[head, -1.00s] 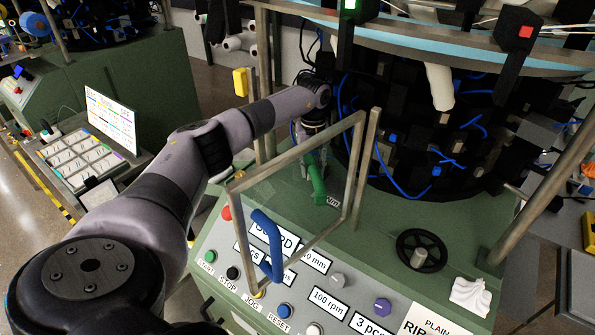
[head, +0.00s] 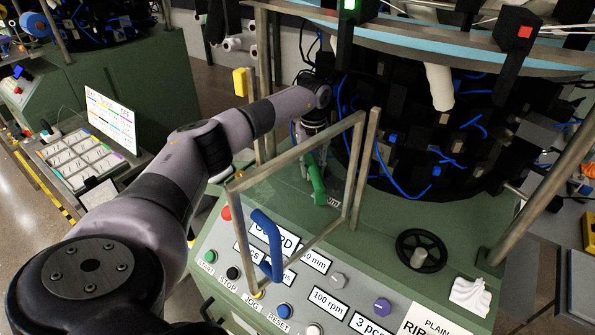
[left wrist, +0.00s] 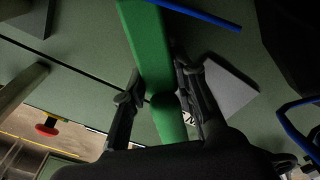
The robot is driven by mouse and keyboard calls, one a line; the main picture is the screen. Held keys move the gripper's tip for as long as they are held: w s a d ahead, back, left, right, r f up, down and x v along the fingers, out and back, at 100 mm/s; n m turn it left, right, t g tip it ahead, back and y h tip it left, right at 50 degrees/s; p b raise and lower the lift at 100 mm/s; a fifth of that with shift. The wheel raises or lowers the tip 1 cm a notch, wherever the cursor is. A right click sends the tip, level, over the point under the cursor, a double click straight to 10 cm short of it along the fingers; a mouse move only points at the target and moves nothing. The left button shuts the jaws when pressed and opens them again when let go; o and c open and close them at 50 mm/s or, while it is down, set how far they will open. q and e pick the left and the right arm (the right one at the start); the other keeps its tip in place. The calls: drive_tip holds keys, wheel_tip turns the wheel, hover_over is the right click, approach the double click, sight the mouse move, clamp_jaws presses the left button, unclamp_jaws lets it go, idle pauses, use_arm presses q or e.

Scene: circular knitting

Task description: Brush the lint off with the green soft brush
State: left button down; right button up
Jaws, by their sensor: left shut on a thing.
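My left gripper (head: 316,158) is over the green machine top, behind the open guard frame. It is shut on the green soft brush (head: 317,182), which hangs tilted down toward the front. In the left wrist view the brush (left wrist: 147,45) runs between the two dark fingers of the gripper (left wrist: 158,92), with the green machine surface behind it. I cannot make out the bristles or any lint. My right gripper is not in view.
The metal guard frame (head: 236,222) with its blue handle (head: 268,245) stands just in front of the brush. The dark knitting cylinder with blue cables (head: 385,175) is close on the right. A black handwheel (head: 421,250) and crumpled white cloth (head: 470,295) are at front right.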

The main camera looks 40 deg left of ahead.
use_arm(q)
drive_tip(key=shift+w+d+f, duration=0.1)
drive_tip(key=shift+d, duration=0.85)
drive_tip(key=shift+a, duration=0.95)
drive_tip(key=shift+r, duration=2.6)
drive_tip(key=shift+f, duration=0.1)
